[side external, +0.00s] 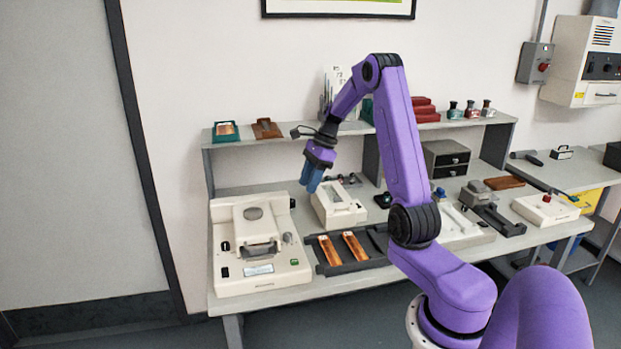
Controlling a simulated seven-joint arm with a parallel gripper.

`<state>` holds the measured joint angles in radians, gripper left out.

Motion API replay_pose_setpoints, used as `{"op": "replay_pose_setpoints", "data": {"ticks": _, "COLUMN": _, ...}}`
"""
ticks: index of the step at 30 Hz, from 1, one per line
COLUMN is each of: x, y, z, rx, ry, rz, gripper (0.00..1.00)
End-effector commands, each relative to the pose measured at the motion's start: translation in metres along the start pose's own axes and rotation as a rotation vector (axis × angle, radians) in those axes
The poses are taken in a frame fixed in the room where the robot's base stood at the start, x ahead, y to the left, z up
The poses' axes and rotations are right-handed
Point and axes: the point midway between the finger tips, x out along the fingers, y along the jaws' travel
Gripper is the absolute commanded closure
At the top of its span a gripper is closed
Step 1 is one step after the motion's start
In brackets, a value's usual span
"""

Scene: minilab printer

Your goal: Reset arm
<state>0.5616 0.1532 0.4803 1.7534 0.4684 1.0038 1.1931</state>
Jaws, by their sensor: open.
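My purple arm reaches up from the lower right and bends over the bench. My gripper (313,178) hangs from its end with blue fingers pointing down. It is above the bench, left of a cream box-shaped device (338,206) and above and right of a larger cream machine (257,245). The gap between the fingers is hard to make out from this side, and I see nothing held in them. The fingers appear clear of the devices below.
A dark tray (345,268) with orange-brown strips lies at the bench front. A raised shelf (290,137) behind carries small items, red boxes (425,110) and bottles (471,110). More devices, including a cream one with a red knob (545,208), stand at right.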

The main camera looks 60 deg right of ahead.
Motion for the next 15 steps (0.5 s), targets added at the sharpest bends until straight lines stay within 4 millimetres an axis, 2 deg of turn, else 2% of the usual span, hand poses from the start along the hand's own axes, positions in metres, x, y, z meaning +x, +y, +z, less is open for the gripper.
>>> {"op": "replay_pose_setpoints", "data": {"ticks": 4, "x": -0.0081, "y": 0.0001, "z": -0.0003, "rx": 0.002, "ry": 0.000, "rz": 0.000, "gripper": 0.58}}
{"op": "replay_pose_setpoints", "data": {"ticks": 15, "x": -0.0082, "y": 0.0012, "z": 0.0025, "rx": -0.011, "ry": 0.001, "rz": 0.003, "gripper": 0.58}}
